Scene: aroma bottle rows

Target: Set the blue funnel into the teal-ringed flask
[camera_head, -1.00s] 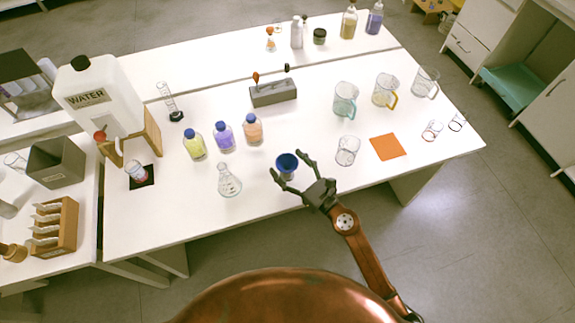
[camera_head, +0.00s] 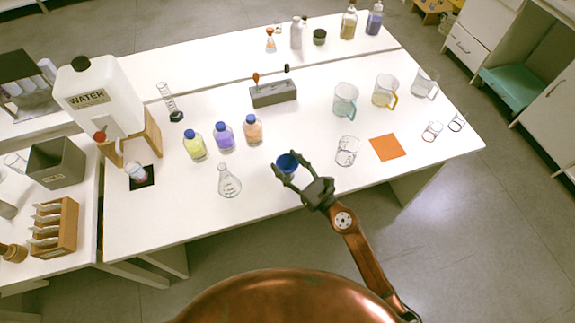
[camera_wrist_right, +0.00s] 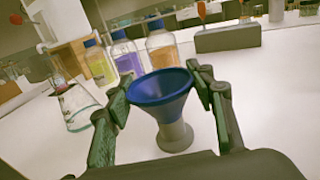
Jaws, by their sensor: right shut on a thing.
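The blue funnel (camera_head: 287,162) is near the front edge of the table. In the right wrist view the funnel (camera_wrist_right: 161,89) is upright, wide mouth up, over a small grey stand (camera_wrist_right: 175,137). My right gripper (camera_head: 291,171) is shut on the funnel, with one finger on each side of its rim. A clear conical flask (camera_head: 229,182) stands upright left of the funnel, its mouth empty; it also shows in the right wrist view (camera_wrist_right: 79,106). Its ring colour is hard to make out. My left gripper is not in view.
Yellow (camera_head: 194,146), purple (camera_head: 224,137) and orange (camera_head: 253,130) blue-capped bottles stand behind the flask. A clear beaker (camera_head: 347,151) and an orange mat (camera_head: 387,147) are to the right. The table between flask and funnel is clear.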

